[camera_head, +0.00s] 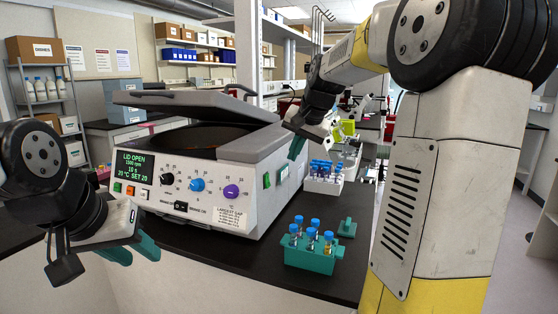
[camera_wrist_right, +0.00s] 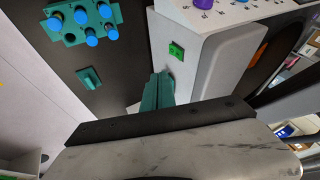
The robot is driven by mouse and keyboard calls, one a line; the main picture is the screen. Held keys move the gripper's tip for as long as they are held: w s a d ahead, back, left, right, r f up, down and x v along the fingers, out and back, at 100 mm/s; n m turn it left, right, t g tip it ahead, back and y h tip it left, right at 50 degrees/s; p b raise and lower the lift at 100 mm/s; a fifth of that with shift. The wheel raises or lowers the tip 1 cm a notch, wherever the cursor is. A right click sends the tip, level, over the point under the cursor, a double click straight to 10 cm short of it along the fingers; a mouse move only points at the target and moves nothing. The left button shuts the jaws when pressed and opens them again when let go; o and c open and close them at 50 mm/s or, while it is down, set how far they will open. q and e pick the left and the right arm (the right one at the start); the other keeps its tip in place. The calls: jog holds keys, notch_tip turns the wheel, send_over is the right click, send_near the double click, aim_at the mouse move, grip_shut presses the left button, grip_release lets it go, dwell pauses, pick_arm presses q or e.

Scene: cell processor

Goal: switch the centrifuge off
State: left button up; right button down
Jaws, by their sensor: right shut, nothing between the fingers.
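The white centrifuge (camera_head: 220,172) stands on the black bench with its grey lid (camera_head: 195,103) raised. Its display (camera_head: 135,166) reads "LID OPEN" in green. Its front has knobs and a small black rocker switch (camera_head: 180,207). A green switch (camera_head: 266,180) is on its right side wall, with another green part behind it. The green switch also shows in the right wrist view (camera_wrist_right: 176,51). My right gripper (camera_head: 297,148) is shut and empty beside that wall; its teal fingers (camera_wrist_right: 158,92) are below the switch in the wrist view, apparently apart from it. My left gripper (camera_head: 133,250) is open and empty, low at the left.
A teal rack (camera_head: 312,258) with several blue-capped tubes stands on the bench to the right of the centrifuge, with a small teal block (camera_head: 347,228) beside it. A white rack (camera_head: 323,184) with tubes is behind. The bench between rack and side wall is clear.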

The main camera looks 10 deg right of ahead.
aim_at(267, 181)
dwell(0.3)
jog(key=shift+s+d+f, duration=0.15)
jog(key=shift+s+f, duration=0.05)
jog(key=shift+f, duration=0.35)
jog(key=w+a+f, duration=0.4)
jog(key=w+f, duration=0.3)
jog(key=f, duration=0.2)
jog(key=shift+w+a+f, duration=0.15)
jog(key=shift+a+f, duration=0.1)
jog(key=shift+a, duration=0.1)
